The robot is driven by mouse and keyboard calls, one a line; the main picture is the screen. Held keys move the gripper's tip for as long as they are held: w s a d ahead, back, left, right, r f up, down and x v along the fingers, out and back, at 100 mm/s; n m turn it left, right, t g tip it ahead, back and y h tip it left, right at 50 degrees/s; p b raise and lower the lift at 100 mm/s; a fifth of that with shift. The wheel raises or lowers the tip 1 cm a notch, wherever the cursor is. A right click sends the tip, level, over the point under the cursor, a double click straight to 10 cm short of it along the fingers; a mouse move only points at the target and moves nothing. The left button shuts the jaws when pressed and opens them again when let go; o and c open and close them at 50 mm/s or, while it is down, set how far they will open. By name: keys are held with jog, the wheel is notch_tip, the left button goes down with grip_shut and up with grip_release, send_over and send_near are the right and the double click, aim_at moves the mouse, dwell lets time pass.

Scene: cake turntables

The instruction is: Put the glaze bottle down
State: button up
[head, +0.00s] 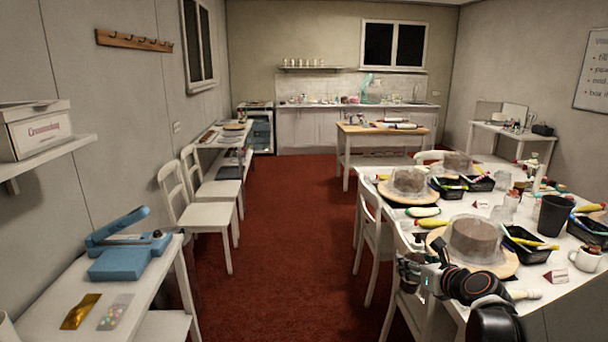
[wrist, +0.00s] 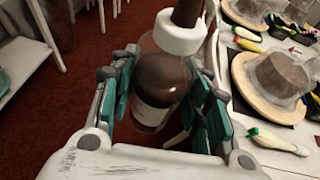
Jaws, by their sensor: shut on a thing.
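The glaze bottle (wrist: 160,82) is dark brown, with a pale label low on its side and a white collar under a brown tip. It fills the middle of the wrist view. My gripper (wrist: 170,95) is shut on it, with teal finger pads on both sides. In the head view my gripper (head: 412,270) is at the near left edge of the white table (head: 545,290). In that view I cannot make out the bottle. In the wrist view red floor shows behind the bottle, and the table edge is to its right.
A turntable with a grey-brown cake (head: 475,240) stands close by on the table, among black trays, piping bags and a dark cup (head: 553,215). A white chair (head: 375,235) stands by the table's left side. The red aisle (head: 290,240) is open.

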jog(key=s+a+n+y, duration=0.1)
jog(key=s+a, duration=0.4)
jog(key=a, duration=0.3)
jog(key=shift+a+r, duration=0.2)
jog(key=shift+a, duration=0.15)
jog(key=shift+w+d, duration=0.1)
jog(key=shift+w, duration=0.05)
